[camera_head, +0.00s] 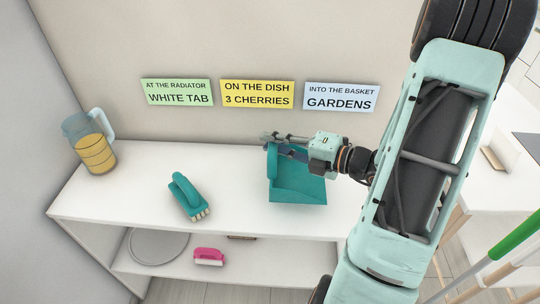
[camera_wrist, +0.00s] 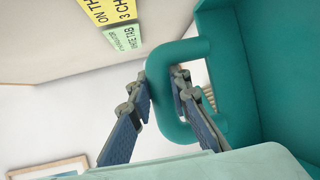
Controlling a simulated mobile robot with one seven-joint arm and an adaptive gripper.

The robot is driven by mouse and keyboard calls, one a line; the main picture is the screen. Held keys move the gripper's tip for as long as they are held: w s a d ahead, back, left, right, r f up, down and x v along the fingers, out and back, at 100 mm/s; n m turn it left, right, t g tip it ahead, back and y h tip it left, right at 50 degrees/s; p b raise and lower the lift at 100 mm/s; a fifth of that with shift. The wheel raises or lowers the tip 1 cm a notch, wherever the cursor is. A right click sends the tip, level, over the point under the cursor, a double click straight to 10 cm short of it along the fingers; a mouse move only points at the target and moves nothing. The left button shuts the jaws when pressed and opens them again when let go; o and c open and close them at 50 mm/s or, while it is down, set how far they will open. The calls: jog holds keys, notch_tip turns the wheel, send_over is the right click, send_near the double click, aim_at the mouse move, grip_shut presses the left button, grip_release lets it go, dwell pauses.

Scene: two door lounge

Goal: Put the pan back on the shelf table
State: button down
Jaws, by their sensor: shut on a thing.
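The teal dustpan (camera_head: 298,188) is at the right part of the white shelf table (camera_head: 130,185), over its top. I cannot tell whether it touches the surface or hangs just above. My gripper (camera_head: 274,145) comes in from the right and is shut on the pan's handle loop. In the wrist view my gripper (camera_wrist: 160,86) has one finger on each side of the handle, and the pan's tray (camera_wrist: 270,80) fills the right side.
A teal brush (camera_head: 188,196) and a jug of yellow liquid (camera_head: 91,145) stand on the top to the left. The lower shelf holds a pink brush (camera_head: 208,257) and a round grey plate (camera_head: 157,245). Three signs hang on the wall behind.

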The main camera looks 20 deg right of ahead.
jog(key=shift+w+f, duration=0.45)
jog(key=shift+f, duration=0.05)
jog(key=shift+w+f+b, duration=0.15)
jog(key=shift+f+b, duration=0.1)
jog(key=shift+f, duration=0.65)
jog(key=shift+w+f+b, duration=0.1)
jog(key=shift+f+b, duration=0.1)
jog(key=shift+f, duration=0.7)
jog(key=shift+a+f, duration=0.1)
jog(key=c, duration=1.8)
grip_release()
jog(key=shift+s+d, duration=0.15)
jog(key=shift+d, duration=0.05)
jog(key=v, duration=1.1)
jog(key=shift+s+d+p, duration=0.15)
jog(key=shift+s+p, duration=0.1)
jog(key=shift+p, duration=0.15)
